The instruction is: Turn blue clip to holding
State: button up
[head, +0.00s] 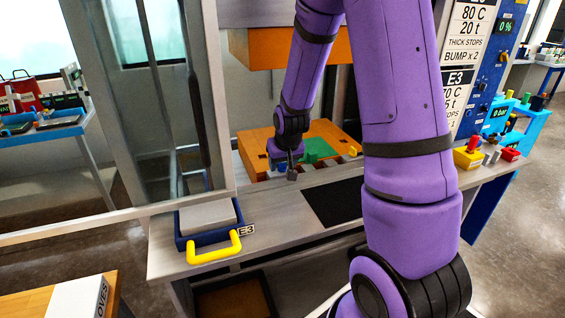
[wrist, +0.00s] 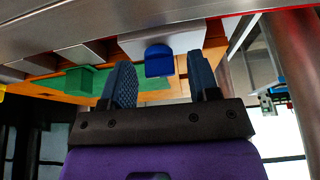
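The blue clip (wrist: 159,62) shows in the wrist view as a small rounded blue block on a pale metal plate (wrist: 190,40). My gripper (head: 291,172) is open, with one dark finger on each side of the clip in that view. I see gaps between the clip and both fingers, and cannot tell how deep the fingers reach. A green clip (wrist: 80,80) sits to the left, beside a green panel (wrist: 150,97) on an orange block. In the head view, the orange block (head: 258,148) lies beyond the bench front, and my gripper and arm partly hide the clip area.
A dark mat (head: 333,203) lies right of my gripper. A glass panel (head: 160,100) stands left, and an orange box (head: 265,50) hangs above.

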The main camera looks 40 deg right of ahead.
jog(key=v, duration=1)
jog(key=shift+r, duration=0.4)
jog(key=shift+s, duration=0.1)
jog(key=s+a+r+n, duration=0.1)
jog(key=s+a+r, duration=0.3)
jog(key=s, duration=0.3)
jog(key=s+a+r+n+y, duration=0.1)
jog(key=s+a+r, duration=0.2)
jog(key=s+r, duration=0.3)
jog(key=s+a+r+n, duration=0.1)
jog(key=s+a+r, duration=0.3)
jog(key=s, duration=0.5)
jog(key=shift+a+r+t, duration=0.35)
jog(key=shift+r+t, duration=0.05)
jog(key=shift+r, duration=0.5)
dwell(0.8)
